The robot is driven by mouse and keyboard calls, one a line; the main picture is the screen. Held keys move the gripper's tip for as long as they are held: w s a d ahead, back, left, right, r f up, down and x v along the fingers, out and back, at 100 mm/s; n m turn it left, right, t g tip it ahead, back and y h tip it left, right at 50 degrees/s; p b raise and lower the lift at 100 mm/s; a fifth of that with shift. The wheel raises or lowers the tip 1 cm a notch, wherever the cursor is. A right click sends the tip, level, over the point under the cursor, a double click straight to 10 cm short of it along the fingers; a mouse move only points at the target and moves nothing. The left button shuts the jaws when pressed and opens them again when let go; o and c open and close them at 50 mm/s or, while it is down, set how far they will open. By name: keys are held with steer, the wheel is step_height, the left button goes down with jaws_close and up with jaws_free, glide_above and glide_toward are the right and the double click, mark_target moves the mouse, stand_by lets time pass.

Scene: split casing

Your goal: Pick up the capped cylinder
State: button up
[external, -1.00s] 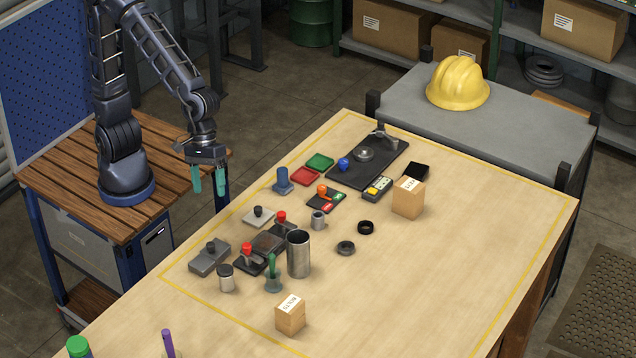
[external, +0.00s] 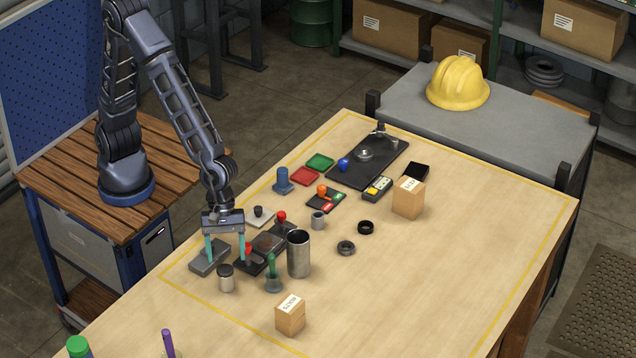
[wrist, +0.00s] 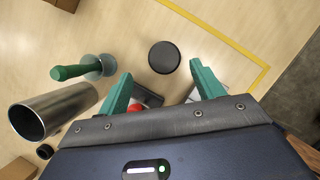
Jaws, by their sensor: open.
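The capped cylinder (external: 226,278) is a short silver cylinder with a black cap. It stands upright on the table near the front left of the group of parts. In the wrist view its round black cap (wrist: 164,57) shows from above, just beyond the fingertips and between their lines. My gripper (external: 227,262) is open and empty, pointing down behind and above the cylinder. Its two teal fingers are spread, and they also show in the wrist view (wrist: 162,72). The gripper does not appear to touch the cylinder.
A tall open metal cylinder (external: 299,256) and a green-handled tool in a grey base (external: 273,280) stand to the right.

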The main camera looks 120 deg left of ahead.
mark_target(225, 268)
steer(key=shift+d+x, duration=0.2)
steer(key=shift+x, duration=1.6)
steer(key=shift+d+x, duration=0.2)
steer(key=shift+x, duration=1.6)
steer(key=shift+r, duration=0.2)
steer(key=c, duration=1.2)
steer(key=shift+r, duration=0.15)
